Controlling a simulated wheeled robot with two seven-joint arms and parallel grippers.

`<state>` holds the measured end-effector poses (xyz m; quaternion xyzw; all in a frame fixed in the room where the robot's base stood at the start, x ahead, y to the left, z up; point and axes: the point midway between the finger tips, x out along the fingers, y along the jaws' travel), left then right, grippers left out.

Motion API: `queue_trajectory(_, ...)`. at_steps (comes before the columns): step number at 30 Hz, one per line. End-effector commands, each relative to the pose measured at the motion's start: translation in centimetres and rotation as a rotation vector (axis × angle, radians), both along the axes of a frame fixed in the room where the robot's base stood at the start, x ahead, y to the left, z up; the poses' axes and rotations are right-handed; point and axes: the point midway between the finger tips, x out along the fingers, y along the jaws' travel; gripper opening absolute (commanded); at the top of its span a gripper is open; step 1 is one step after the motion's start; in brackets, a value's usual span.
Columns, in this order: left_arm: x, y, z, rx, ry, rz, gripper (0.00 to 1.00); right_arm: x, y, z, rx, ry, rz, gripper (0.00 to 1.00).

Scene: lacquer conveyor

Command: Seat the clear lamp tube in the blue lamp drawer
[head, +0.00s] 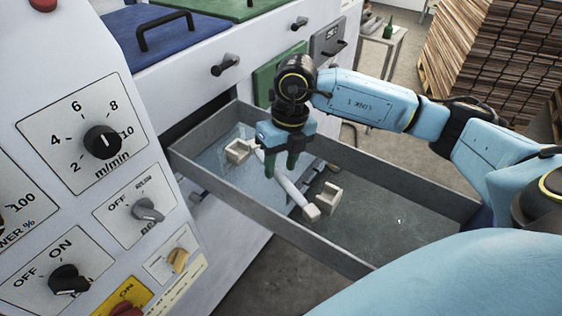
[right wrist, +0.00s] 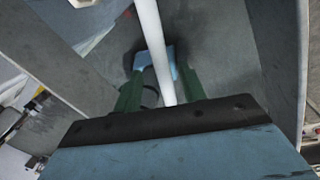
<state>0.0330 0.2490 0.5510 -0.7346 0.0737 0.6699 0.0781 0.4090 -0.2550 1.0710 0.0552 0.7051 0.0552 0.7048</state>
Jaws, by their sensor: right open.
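The lamp tube (head: 288,190), whitish with a pale square cap at its near end, shows in the open drawer (head: 222,198). Two cream holders are in the drawer, a far one (head: 238,151) and a near one (head: 328,197). In the head view the tube's near cap appears left of the near holder, not in it. My right gripper (head: 281,166) points down over the tube with its green fingers open. In the right wrist view the tube (right wrist: 151,35) passes between the open fingers (right wrist: 157,80); whether they touch it is unclear. My left gripper is out of view.
The drawer's grey walls surround the gripper's workspace. The white machine front with knobs (head: 103,142) stands at the left, with blue (head: 165,30) and green lids above. The drawer floor right of the near holder is bare. Stacked boards (head: 495,65) stand at the back right.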

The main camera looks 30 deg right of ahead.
Motion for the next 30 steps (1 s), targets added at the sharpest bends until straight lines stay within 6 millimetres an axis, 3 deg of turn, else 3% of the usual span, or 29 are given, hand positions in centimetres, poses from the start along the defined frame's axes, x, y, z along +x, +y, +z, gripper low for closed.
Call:
queue_trajectory(9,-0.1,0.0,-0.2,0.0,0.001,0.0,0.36,0.1,-1.1,7.5,0.001,-0.006,0.0,0.41)
queue_trajectory(15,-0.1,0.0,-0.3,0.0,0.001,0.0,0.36,0.1,-1.7,10.7,0.0,-0.004,-0.001,0.41)
queue_trajectory(21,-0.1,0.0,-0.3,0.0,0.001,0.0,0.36,0.0,-1.9,11.9,0.001,-0.001,0.0,0.41)
queue_trajectory(30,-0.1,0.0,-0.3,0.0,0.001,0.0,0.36,0.0,-1.9,11.9,0.001,-0.001,0.0,0.41)
